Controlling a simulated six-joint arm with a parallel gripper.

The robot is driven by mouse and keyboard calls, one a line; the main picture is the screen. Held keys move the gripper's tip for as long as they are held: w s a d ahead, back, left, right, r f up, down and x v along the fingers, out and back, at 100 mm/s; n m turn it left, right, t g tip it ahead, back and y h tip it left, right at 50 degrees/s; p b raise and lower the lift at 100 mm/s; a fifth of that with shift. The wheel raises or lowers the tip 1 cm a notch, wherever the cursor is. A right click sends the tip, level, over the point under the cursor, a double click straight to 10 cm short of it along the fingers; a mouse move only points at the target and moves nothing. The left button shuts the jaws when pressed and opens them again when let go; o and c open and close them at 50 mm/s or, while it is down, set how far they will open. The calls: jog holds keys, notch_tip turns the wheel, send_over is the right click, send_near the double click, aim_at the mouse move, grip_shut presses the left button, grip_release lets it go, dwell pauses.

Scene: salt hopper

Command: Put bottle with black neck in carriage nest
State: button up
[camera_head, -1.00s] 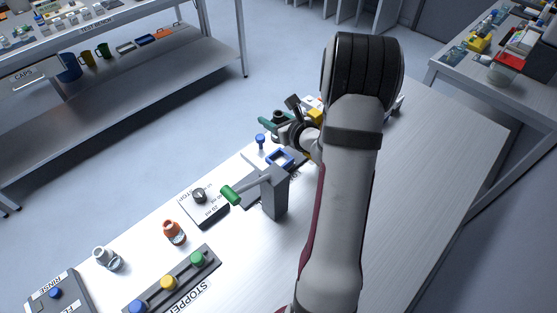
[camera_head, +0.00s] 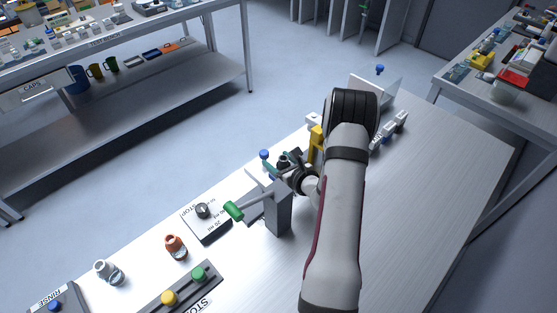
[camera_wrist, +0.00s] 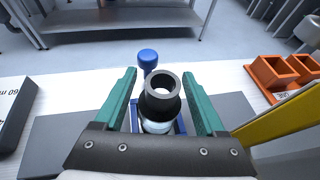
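The bottle with a black neck (camera_wrist: 162,97) stands roughly upright between my gripper's fingers in the wrist view, its pale body partly hidden under the neck. The blue square carriage nest (camera_wrist: 181,127) shows around the lower body, so the bottle appears to be in or directly over it; whether it is fully seated I cannot tell. My gripper (camera_wrist: 160,78) has its green fingers on both sides of the bottle, with visible gaps, and looks open. In the head view the black neck (camera_head: 283,160) shows at my gripper (camera_head: 282,167), and the nest is mostly hidden.
A blue knob (camera_wrist: 148,57) stands just beyond the bottle. A post with a green-handled lever (camera_head: 234,211) stands close to my gripper. A yellow part (camera_wrist: 285,118) and an orange rack (camera_wrist: 282,74) are to the right. An orange-necked bottle (camera_head: 175,245) and a white-necked bottle (camera_head: 106,270) stand at left.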

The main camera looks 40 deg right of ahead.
jog(key=shift+r, duration=0.25)
jog(key=v, duration=1.2)
jog(key=shift+f, duration=0.1)
dwell(1.8)
